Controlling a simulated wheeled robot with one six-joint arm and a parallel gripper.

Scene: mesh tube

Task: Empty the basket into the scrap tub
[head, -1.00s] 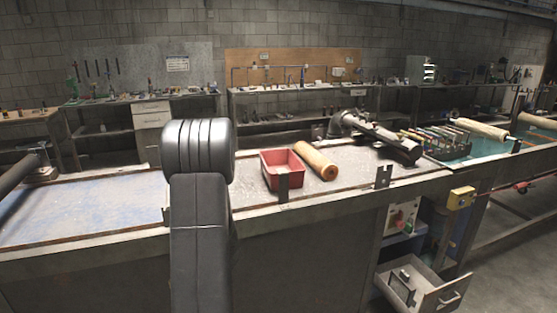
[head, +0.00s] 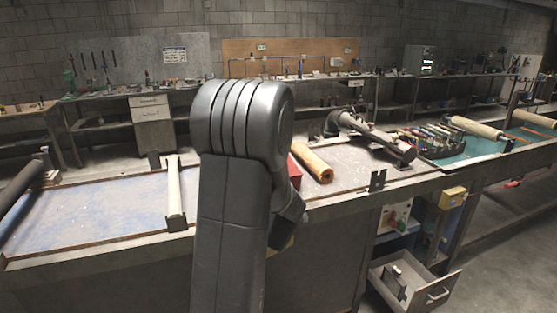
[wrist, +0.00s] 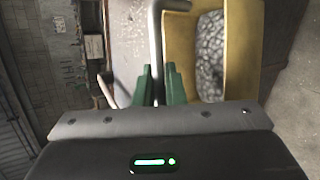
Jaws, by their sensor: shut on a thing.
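In the wrist view my gripper (wrist: 158,84) has its green fingers shut on the grey bar handle of a yellow basket (wrist: 240,62). The basket fills the upper right of that view, with grey, lumpy contents (wrist: 210,55) inside it. In the head view my arm hides the gripper and nearly all of the basket; a small yellow patch shows low beside the arm. A red tub (head: 293,168) stands on the bench, mostly hidden behind my arm. I cannot see inside it.
A tan roll (head: 312,162) lies on the bench right of the red tub. A dark clamp-like fixture (head: 375,137) stands beyond it. An open drawer (head: 412,285) sticks out at lower right. The bench's left part (head: 90,212) is mostly clear.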

